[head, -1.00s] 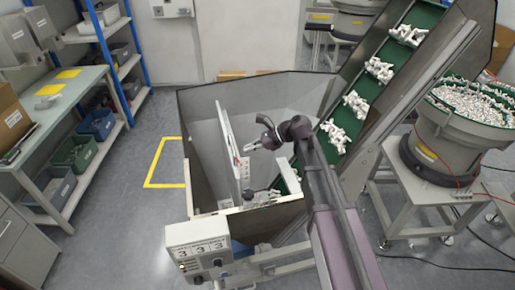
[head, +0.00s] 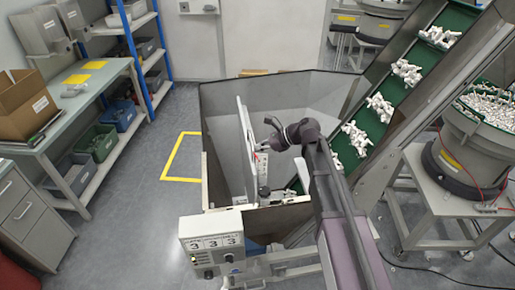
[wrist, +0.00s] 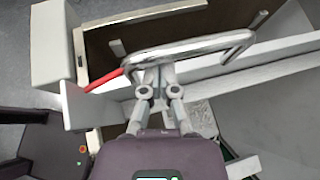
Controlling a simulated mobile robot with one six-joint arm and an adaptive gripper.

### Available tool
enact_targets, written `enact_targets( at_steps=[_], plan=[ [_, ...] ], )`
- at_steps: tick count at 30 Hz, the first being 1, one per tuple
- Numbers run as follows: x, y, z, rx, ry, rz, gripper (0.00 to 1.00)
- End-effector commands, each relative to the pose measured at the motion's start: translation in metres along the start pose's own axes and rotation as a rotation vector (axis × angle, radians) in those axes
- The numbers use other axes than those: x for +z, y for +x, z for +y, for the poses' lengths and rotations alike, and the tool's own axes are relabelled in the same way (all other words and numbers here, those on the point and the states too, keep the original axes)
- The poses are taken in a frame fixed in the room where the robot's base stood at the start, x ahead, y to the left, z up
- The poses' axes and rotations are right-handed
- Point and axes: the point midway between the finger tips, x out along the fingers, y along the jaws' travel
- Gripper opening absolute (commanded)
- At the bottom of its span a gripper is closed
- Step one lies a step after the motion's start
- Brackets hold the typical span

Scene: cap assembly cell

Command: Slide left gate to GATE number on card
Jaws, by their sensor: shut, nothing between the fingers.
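The white left gate (head: 245,140) is an upright panel inside the grey hopper. A white box (head: 212,243) at the hopper's front shows a card with three figures, each reading 3; its smaller print is too small to read. My gripper (head: 264,146) is just right of the gate in the head view. In the wrist view my gripper (wrist: 152,76) is shut and empty, its fingertips close to a bent metal handle (wrist: 190,46); I cannot tell if they touch. A red pointer (wrist: 105,81) lies left of the fingertips.
The hopper (head: 320,88) walls surround my gripper. A green conveyor (head: 405,72) with white parts rises to the right, near my arm. A bowl feeder (head: 475,130) stands at the far right. A bench (head: 75,105) and open floor are at left.

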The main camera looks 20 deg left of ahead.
Motion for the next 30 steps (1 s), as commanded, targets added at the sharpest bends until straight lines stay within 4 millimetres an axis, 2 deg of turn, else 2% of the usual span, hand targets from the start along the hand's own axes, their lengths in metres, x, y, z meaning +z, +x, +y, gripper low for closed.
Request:
enact_targets(
  at_steps=[9,23,30],
  plan=[
    [0.019,-0.009,-0.001,0.0,0.001,-0.006,0.0],
    [0.02,-0.009,-0.002,-0.001,0.003,-0.006,0.0],
    [0.021,-0.025,-0.001,-0.003,0.004,-0.003,0.0]
  ],
)
